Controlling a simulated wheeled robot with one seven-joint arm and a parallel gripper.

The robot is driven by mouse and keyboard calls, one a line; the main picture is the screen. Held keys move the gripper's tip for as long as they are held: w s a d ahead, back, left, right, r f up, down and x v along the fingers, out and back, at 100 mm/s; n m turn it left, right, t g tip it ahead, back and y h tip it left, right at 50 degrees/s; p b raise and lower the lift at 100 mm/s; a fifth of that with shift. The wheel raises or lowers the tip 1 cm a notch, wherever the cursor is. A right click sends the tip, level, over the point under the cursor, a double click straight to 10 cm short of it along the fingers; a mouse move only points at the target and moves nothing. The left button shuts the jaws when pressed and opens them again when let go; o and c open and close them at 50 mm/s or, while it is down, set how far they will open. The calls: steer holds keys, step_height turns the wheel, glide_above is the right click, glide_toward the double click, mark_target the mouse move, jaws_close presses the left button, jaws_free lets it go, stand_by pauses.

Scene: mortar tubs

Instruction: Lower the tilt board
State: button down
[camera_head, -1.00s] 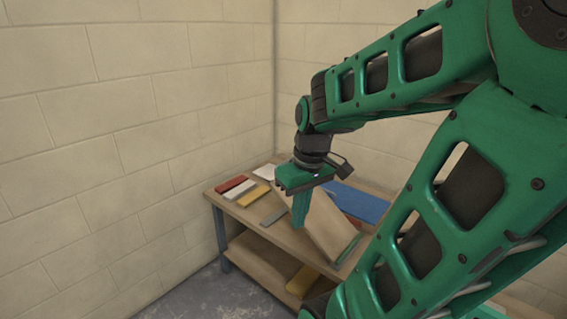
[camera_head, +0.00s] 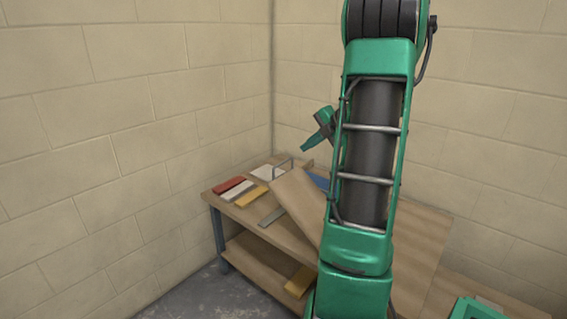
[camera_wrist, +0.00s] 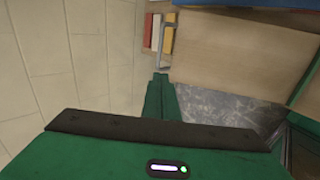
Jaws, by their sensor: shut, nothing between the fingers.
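The tilt board (camera_head: 291,194) is a plain tan panel standing tilted on the wooden workbench (camera_head: 250,213). My arm hides its right part in the head view. In the wrist view, the tan board (camera_wrist: 230,52) fills the upper right. My gripper (camera_head: 305,149) is above the bench, above and apart from the board's upper end. In the wrist view, my gripper's fingertips (camera_wrist: 160,76) are together and empty, just below the handle in the picture.
Red (camera_head: 229,184), white and yellow (camera_head: 252,196) flat pieces lie at the bench's left end. A grey strip (camera_head: 272,217) lies in front of the board. A blue piece (camera_head: 317,180) is partly hidden behind it. Block walls close the corner. A green tub (camera_head: 474,309) is at lower right.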

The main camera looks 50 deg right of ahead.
mark_target(280, 164)
steer(key=x, duration=1.4)
steer(key=shift+d, duration=0.1)
